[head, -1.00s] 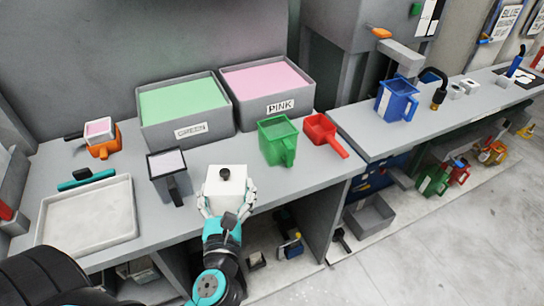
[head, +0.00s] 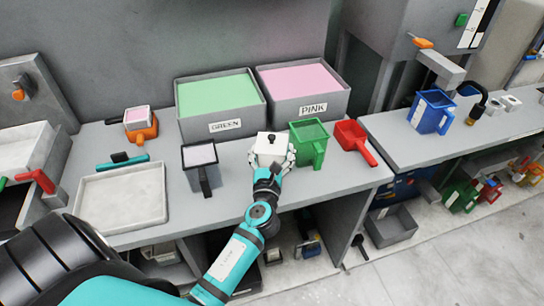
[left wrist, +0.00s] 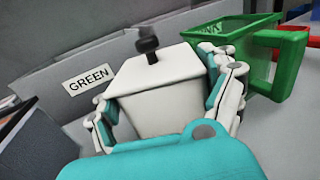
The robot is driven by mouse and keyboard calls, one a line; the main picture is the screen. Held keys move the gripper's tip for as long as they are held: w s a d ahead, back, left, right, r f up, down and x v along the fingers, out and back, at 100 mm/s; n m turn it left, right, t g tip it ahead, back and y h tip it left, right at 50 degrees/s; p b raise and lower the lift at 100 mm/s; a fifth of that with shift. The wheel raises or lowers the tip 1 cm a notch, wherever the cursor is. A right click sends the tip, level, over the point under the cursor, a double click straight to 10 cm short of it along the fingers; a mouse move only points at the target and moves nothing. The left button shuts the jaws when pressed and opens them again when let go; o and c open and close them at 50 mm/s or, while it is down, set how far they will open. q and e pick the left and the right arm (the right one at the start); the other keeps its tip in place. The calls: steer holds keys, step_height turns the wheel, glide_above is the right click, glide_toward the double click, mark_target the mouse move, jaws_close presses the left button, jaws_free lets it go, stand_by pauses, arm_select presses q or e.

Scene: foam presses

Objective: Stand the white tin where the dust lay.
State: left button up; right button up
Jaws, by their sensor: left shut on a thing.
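The white tin (head: 272,148), a square tin with a black knob on its lid, is at the bench in front of the green and pink bins. My left gripper (head: 271,164) is shut on it, with fingers on both sides. In the left wrist view the tin (left wrist: 155,95) is upright between the fingers (left wrist: 165,110). I cannot tell whether its base touches the bench. The green jug stands close on its right. No dust shows on the visible bench; the spot under and behind the tin is hidden. My right gripper is not in view.
A green jug (head: 308,143) and a red scoop (head: 354,142) stand right of the tin. The GREEN bin (head: 221,126) and PINK bin (head: 311,108) stand behind. Bare bench shows between grey scoop and tin.

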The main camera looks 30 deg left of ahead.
arm_select(q)
steer(key=shift+f, duration=0.65)
steer(key=shift+f, duration=0.25)
steer(key=o, duration=1.1)
steer(key=shift+r, duration=0.1)
